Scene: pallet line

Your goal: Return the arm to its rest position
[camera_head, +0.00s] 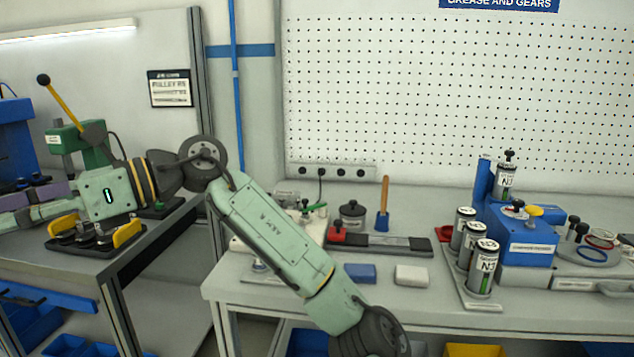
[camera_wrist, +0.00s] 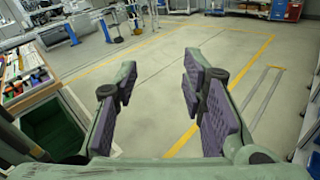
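My gripper (camera_wrist: 160,85) is open in the wrist view. Its two fingers with purple pads stand wide apart, and only floor shows between them. In the head view my arm is bent, with the elbow raised in front of the workbench (camera_head: 560,318). The forearm reaches left, and my gripper (camera_head: 30,200) is at the left edge, partly cut off by the picture. It appears in front of the left bench (camera_head: 130,255), near a green lever press (camera_head: 75,138).
A black tray with yellow grips (camera_head: 135,232) lies on the left bench below my wrist. The workbench holds labelled canisters (camera_head: 484,270), a blue fixture (camera_head: 520,245) and a blue block (camera_head: 360,273). Open floor (camera_wrist: 225,45) with yellow lines spreads ahead in the wrist view.

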